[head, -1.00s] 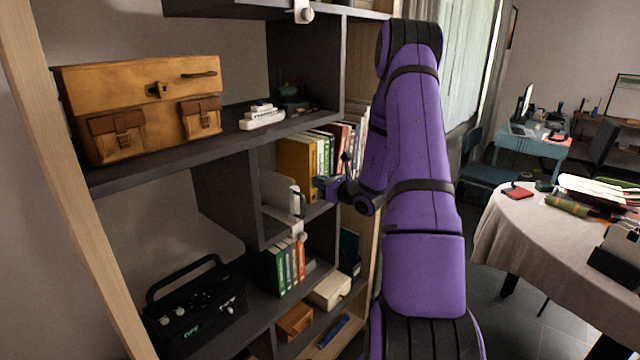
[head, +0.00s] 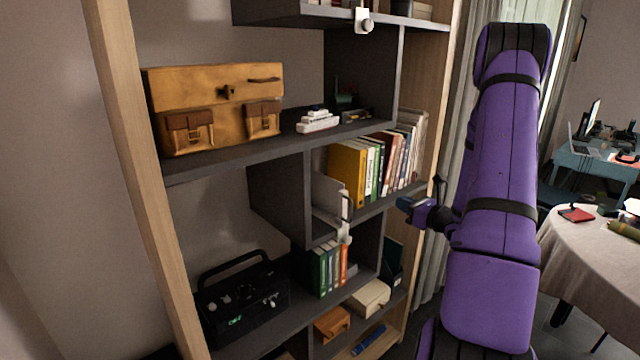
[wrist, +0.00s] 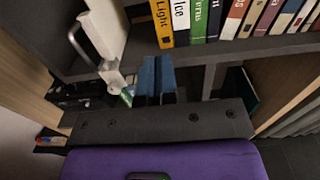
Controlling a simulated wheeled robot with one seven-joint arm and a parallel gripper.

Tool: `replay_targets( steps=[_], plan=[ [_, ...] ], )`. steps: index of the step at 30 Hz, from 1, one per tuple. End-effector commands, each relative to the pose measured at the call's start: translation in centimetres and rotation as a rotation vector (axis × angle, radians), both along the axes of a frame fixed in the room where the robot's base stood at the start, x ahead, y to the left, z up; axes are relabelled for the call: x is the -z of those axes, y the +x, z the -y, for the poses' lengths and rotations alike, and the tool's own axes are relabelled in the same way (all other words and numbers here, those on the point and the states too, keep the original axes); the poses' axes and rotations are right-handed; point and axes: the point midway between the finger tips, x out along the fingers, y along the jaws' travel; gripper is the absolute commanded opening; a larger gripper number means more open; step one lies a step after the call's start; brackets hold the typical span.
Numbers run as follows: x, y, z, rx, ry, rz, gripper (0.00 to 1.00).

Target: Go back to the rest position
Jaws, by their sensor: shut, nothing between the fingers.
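My gripper (head: 408,203) is in front of the bookshelf, to the right of a white handle-like fixture (head: 345,215) on the shelf's edge. It is apart from the books and holds nothing. In the wrist view its two blue fingers (wrist: 156,78) are together, pointing toward the shelf below a row of books. The white fixture also shows in the wrist view (wrist: 105,50), left of the fingers. My purple arm stands folded on the right of the head view and hides part of the room.
The bookshelf holds a tan case (head: 215,100), a white toy ship (head: 317,121), a row of books (head: 375,168), a black radio (head: 240,300) and small wooden boxes (head: 368,298). A cloth-covered table (head: 585,255) stands at the right, with a desk (head: 590,165) behind.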

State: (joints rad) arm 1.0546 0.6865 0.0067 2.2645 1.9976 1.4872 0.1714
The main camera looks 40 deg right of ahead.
Motion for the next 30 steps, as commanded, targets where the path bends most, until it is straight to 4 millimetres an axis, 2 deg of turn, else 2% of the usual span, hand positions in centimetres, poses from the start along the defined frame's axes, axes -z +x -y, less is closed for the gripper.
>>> replay_targets(
  steps=[7,11,15,20,24,30],
  plan=[
    [-0.5,0.3,-0.6,-0.022,-0.012,-0.001,0.0],
    [-2.6,1.5,-3.7,-0.133,-0.071,-0.011,0.0],
    [-6.3,2.9,-9.7,-0.345,-0.197,-0.029,0.0],
    [-9.8,2.8,-17.0,-0.596,-0.371,-0.052,0.0],
    [-12.2,1.6,-22.7,-0.801,-0.54,-0.066,0.0],
    [-14.8,-1.6,-29.4,-1.069,-0.81,-0.076,0.0]
  ],
)
